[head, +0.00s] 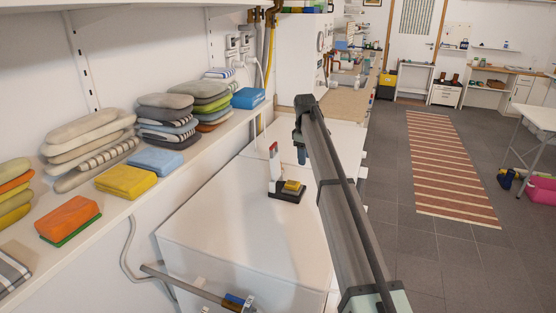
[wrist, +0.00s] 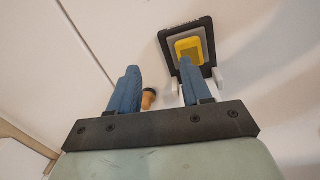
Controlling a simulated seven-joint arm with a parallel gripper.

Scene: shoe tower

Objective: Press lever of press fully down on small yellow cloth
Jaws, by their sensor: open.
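The press (head: 287,196) stands on the white surface, with a dark base. Its lever (head: 274,166) is raised, a white upright arm with a red upper end. The small yellow cloth (head: 292,186) lies on the press's plate; in the wrist view the cloth (wrist: 190,48) shows above a grey layer on the black base (wrist: 208,30). My gripper (head: 301,156) is open, its blue fingers pointing down, to the right of the lever in the head view. In the wrist view my gripper (wrist: 160,68) has an orange-brown rounded piece (wrist: 149,98), apparently the lever's end, showing between the fingers; contact cannot be told.
A wall shelf at left holds stacked cloths, among them a large yellow one (head: 126,181) and an orange one (head: 68,217). White surface around the press is clear.

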